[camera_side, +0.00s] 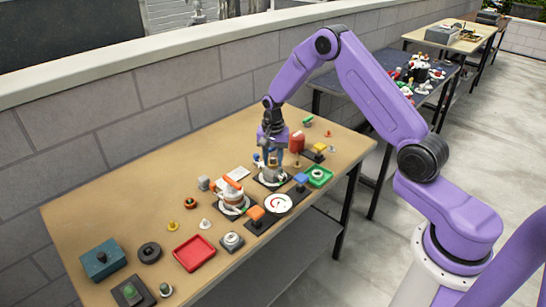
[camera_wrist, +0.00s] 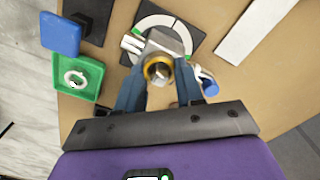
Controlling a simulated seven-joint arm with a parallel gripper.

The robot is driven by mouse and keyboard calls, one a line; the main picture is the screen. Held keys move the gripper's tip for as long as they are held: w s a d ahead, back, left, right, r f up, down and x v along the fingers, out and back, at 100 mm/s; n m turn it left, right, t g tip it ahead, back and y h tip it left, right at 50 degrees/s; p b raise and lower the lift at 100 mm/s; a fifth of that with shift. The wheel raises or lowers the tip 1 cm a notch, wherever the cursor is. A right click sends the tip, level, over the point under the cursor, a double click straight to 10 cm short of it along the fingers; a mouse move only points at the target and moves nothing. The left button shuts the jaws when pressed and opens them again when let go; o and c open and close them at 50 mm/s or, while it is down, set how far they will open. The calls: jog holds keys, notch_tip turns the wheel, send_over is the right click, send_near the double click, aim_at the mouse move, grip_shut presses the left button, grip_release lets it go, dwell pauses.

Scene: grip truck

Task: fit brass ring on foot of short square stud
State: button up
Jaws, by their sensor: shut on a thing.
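In the wrist view, a brass ring (camera_wrist: 158,68) lies between the fingertips of my gripper (camera_wrist: 158,78), which is shut on it. A grey-brown metal end shows within the ring. I cannot tell whether this is the short square stud or whether the ring is around it. Just beyond lies a round white and grey base with green marks (camera_wrist: 163,22) on a dark plate. In the side view, my gripper (camera_side: 272,163) points down close above this base (camera_side: 270,181), and its fingers hide the ring and the stud.
A green tray (camera_wrist: 82,98) holding a white ring and a blue block (camera_wrist: 60,33) are at left in the wrist view. A blue-capped piece (camera_wrist: 210,87) is close right of my fingers. In the side view, a red tray (camera_side: 194,252) lies near the front edge.

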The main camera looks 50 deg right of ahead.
jog(key=shift+f, duration=0.2)
dwell(0.6)
jog(key=o, duration=1.5)
jog(key=shift+o, duration=0.2)
jog(key=shift+r, duration=3.75)
